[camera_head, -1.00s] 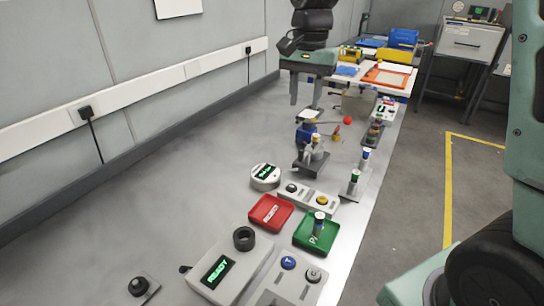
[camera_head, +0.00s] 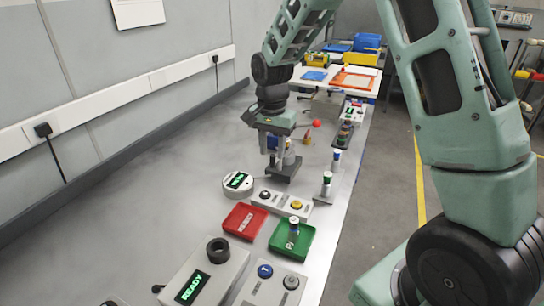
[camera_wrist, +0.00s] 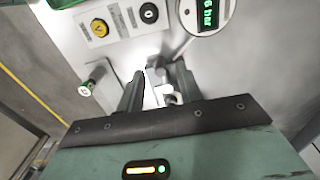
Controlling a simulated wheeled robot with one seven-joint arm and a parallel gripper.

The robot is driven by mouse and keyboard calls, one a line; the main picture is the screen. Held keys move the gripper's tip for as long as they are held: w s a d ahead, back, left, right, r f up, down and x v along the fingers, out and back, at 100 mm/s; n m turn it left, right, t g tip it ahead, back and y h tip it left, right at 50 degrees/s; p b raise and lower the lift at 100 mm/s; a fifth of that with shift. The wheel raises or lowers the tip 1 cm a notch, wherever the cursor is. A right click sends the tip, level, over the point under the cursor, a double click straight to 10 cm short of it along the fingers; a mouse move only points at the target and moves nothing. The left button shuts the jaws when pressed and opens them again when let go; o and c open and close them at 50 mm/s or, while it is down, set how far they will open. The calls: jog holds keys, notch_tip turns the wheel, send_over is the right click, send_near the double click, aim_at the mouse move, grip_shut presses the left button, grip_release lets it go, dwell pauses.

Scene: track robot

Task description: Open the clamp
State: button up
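The clamp (camera_head: 284,172) stands on the grey bench, with a dark base and metal upper parts; a blue part shows behind it. My gripper (camera_head: 272,150) is directly over it in the head view, its fingers pointing down and hiding much of its upper part. In the wrist view, my gripper (camera_wrist: 160,88) has its two dark fingers apart, with pale metal parts of the clamp (camera_wrist: 165,97) showing between or just beyond them. I cannot tell whether they touch. A red ball (camera_head: 316,123) shows right of the gripper; its link to the clamp is unclear.
A round gauge (camera_head: 238,183) and a button box (camera_head: 282,203) stand in front of the clamp. A red tray (camera_head: 245,220) and a green tray (camera_head: 285,252) lie nearer. The bench's left side is clear.

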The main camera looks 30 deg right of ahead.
aim_at(271, 156)
jog(key=shift+f, duration=1.6)
grip_shut()
jog(key=shift+a+r, duration=0.1)
jog(key=w+m+p, duration=0.6)
jog(key=m+p, duration=0.3)
jog(key=m, duration=0.4)
jog(key=shift+d+m+p, duration=0.2)
jog(key=shift+m+p, duration=0.1)
jog(key=shift+m, duration=0.1)
jog(key=shift+w, duration=0.1)
